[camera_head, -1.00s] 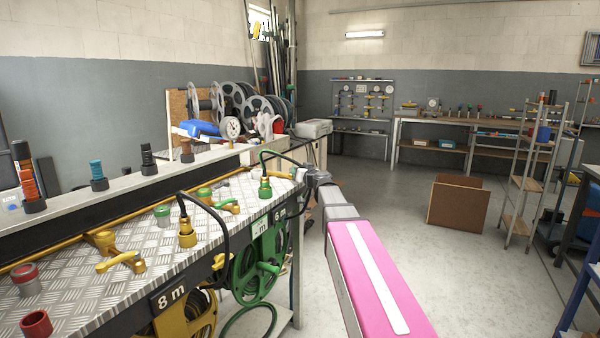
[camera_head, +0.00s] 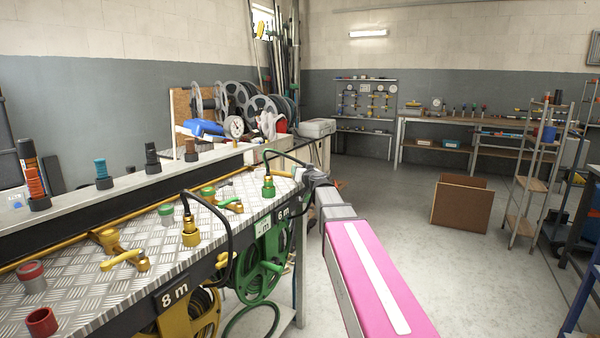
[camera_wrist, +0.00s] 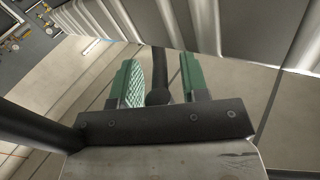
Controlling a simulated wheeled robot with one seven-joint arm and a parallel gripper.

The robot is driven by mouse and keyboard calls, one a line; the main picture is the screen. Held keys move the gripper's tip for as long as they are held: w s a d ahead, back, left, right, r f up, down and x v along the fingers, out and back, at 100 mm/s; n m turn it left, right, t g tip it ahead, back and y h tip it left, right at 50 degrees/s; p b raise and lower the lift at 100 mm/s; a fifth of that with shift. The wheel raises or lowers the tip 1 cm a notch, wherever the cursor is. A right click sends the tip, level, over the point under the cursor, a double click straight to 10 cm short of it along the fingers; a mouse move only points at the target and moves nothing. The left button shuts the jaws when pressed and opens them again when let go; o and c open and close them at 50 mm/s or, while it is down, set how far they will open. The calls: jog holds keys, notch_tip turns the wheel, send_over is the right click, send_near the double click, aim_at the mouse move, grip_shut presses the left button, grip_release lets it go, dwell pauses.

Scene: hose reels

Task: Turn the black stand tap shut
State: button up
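No black stand tap can be made out for certain in the head view. My arm reaches forward to the end of the bench (camera_head: 90,283), and my gripper is small and partly hidden there. In the wrist view my gripper (camera_wrist: 158,62) has its two green-padded fingers apart. A dark bar with a rounded end (camera_wrist: 158,96) shows between them; I cannot tell what it belongs to or whether the fingers touch it. On the bench top are a yellow-handled tap (camera_head: 122,257) and a green-handled tap (camera_head: 222,202).
Upright fittings, one black (camera_head: 152,158), line the back ledge. A brown open box (camera_head: 460,203) and a shelf rack (camera_head: 525,190) stand right. The floor between is clear.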

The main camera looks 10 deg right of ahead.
jog(key=v, duration=1)
jog(key=shift+s, duration=0.4)
jog(key=shift+d, duration=0.1)
